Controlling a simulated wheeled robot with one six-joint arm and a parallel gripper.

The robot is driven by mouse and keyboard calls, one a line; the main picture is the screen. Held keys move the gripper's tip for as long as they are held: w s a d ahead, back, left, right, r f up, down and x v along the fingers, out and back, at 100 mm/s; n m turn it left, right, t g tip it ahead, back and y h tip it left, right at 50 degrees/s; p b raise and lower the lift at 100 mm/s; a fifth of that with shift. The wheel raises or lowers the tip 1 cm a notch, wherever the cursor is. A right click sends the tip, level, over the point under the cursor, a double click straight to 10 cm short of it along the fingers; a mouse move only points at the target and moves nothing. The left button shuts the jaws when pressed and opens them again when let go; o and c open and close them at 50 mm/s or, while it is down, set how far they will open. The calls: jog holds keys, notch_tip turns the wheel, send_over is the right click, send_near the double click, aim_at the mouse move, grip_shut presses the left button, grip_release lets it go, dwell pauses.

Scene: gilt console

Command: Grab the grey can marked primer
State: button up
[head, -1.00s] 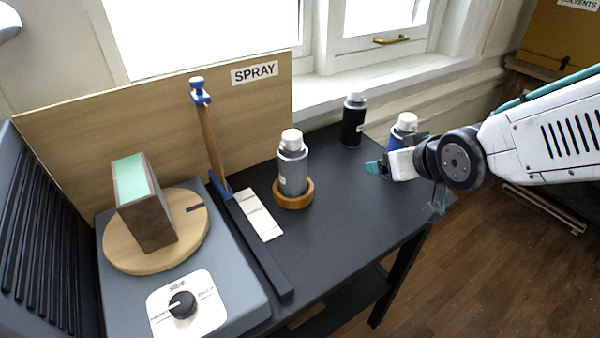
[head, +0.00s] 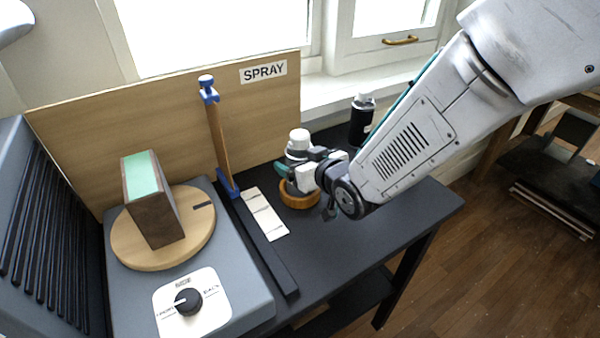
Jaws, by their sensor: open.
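The grey can with a white cap (head: 299,138) stands upright in a round wooden ring (head: 299,201) on the dark table. Its body is now mostly hidden behind my gripper, and no label on it is readable. My gripper (head: 288,170) is open at the can, with a teal fingertip showing on the can's left side. I cannot tell whether the fingers touch it.
A black can (head: 361,120) stands behind my arm near the window sill. The blue can is hidden from view. A blue-clamped upright post (head: 219,140), a white label strip (head: 265,213) and a turntable (head: 130,243) with a block (head: 152,200) lie left. The table's right front is clear.

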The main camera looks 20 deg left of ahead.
jog(key=shift+w+a+f, duration=0.15)
jog(key=shift+w+a, duration=0.05)
jog(key=shift+a, duration=0.1)
jog(key=c, duration=1.4)
